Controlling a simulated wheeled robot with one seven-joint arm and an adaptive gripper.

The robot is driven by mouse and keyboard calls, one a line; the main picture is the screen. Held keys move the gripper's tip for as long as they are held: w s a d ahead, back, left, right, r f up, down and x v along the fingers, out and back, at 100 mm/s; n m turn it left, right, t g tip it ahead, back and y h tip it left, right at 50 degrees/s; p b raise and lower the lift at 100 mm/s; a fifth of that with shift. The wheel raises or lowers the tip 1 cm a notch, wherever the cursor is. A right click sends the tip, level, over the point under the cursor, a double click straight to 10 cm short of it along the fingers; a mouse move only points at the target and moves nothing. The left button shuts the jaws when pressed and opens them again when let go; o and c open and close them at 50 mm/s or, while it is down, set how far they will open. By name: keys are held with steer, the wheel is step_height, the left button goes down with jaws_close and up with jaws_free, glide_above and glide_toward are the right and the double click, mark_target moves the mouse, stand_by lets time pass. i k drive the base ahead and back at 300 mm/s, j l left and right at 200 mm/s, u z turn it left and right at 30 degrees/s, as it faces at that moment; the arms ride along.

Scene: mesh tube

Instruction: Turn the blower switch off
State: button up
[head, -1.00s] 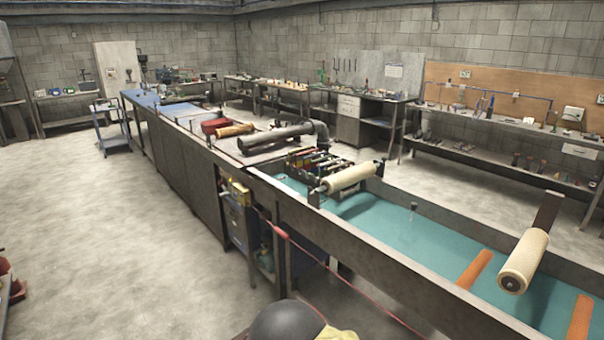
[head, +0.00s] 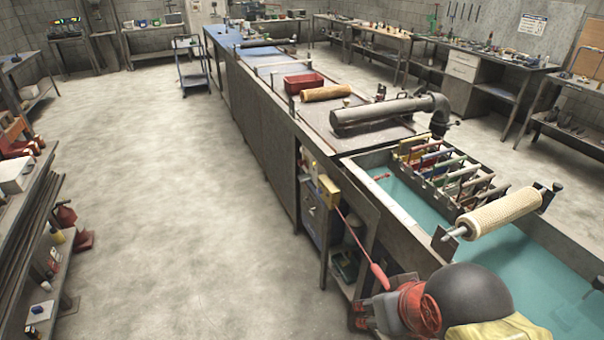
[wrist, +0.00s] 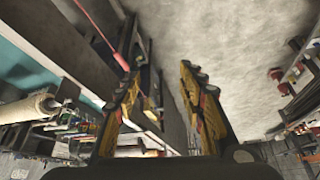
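I cannot pick out the blower switch for certain in either view. A red line (wrist: 124,60) shows beyond the left fingertip. I cannot make out the gripper in the head view.
Shelving (head: 45,235) stands left. The floor between (head: 190,210) is clear.

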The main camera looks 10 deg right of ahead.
mark_target(300, 162)
steer(key=i+j, duration=0.1)
steer(key=i, duration=0.5)
steer(key=i+j, duration=0.25)
steer(key=i, duration=0.3)
steer(key=i+j+z, duration=0.1)
steer(key=i+j, duration=0.15)
steer(key=i, duration=0.3)
steer(key=i+j, duration=0.3)
steer(key=i, duration=0.2)
steer(key=i+j, duration=0.3)
steer(key=i, duration=0.25)
steer(key=l+z, duration=0.05)
